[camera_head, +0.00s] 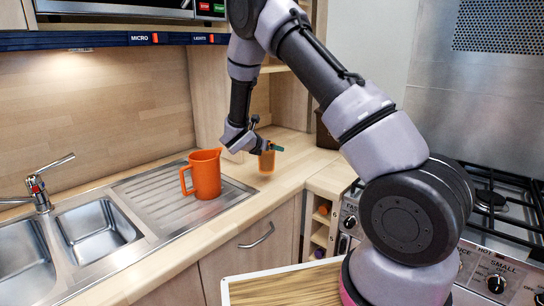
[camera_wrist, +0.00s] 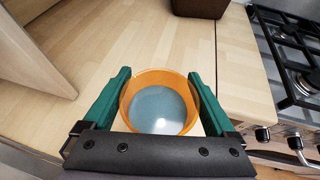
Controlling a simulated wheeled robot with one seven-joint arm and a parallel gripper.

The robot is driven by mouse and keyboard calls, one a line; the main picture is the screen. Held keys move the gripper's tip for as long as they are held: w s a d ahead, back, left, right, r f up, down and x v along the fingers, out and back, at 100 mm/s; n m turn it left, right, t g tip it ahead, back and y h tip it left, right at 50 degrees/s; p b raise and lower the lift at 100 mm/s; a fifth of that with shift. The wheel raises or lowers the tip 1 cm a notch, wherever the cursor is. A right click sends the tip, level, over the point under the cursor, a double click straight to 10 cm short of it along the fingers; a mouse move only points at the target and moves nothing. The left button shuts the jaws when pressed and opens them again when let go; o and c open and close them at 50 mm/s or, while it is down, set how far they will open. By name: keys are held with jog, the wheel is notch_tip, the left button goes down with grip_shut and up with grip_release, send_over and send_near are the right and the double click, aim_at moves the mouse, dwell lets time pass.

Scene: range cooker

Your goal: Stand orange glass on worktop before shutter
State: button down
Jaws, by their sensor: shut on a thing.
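The orange glass (camera_head: 267,161) is upright between the fingers of my gripper (camera_head: 268,149), over the worktop (camera_head: 294,163) right of the drainer. I cannot tell whether its base touches the wood. The wrist view looks down into the glass (camera_wrist: 158,106), with the green fingers of my gripper (camera_wrist: 159,76) against its left and right sides. A pale wooden upright front (camera_head: 209,95) stands at the back of the worktop, left of my gripper; it may be the shutter, but no slats show clearly.
An orange jug (camera_head: 205,174) stands on the steel drainer (camera_head: 158,191) to the left, beside the sink (camera_head: 95,231). A dark brown container (camera_wrist: 200,8) is at the back of the worktop. The gas hob (camera_head: 490,198) is to the right. Bare worktop surrounds the glass.

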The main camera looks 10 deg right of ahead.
aim_at(270, 156)
jog(key=shift+f, duration=1.7)
jog(key=shift+f, duration=0.1)
grip_release()
